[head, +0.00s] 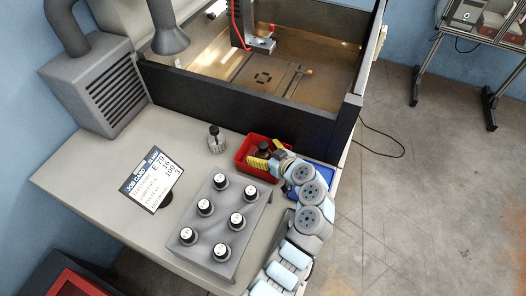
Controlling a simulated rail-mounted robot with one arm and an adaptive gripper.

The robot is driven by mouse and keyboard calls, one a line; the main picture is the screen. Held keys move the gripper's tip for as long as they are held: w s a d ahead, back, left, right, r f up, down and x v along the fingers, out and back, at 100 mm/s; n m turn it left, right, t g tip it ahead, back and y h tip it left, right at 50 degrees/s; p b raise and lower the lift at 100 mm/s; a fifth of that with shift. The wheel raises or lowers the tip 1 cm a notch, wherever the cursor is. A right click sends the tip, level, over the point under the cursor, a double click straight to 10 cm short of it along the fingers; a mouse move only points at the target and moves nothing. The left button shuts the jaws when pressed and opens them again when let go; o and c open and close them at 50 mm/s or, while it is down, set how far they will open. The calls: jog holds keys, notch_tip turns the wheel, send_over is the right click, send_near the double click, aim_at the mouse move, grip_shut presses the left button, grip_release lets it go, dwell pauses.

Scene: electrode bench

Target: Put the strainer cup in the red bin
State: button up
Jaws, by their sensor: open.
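The red bin (247,165) stands on the bench in front of the machine tank. My gripper (264,153) is over the red bin, with its yellow fingers apart. A small dark, rounded thing (264,147) shows inside the bin, close to the fingertips. It may be the strainer cup, but it is too small and partly covered to be sure. I cannot tell whether the fingers touch it. A small grey cylinder with a black top (216,143) stands upright on the bench left of the bin, apart from my gripper.
A grey rack (221,232) holds several black, white-topped holders near the bin. A job card display (151,177) stands to the left. A blue bin (325,178) is partly hidden behind my arm. The dark tank wall (240,112) rises behind the bins.

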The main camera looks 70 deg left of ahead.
jog(key=shift+r, duration=0.15)
jog(key=shift+r+p, duration=0.55)
jog(key=shift+p, duration=0.55)
jog(key=shift+w+d, duration=0.15)
jog(key=shift+d, duration=0.1)
jog(key=b+v, duration=0.1)
jog(key=v, duration=1)
jog(key=shift+d+b, duration=0.2)
jog(key=shift+b, duration=0.1)
jog(key=shift+r, duration=0.15)
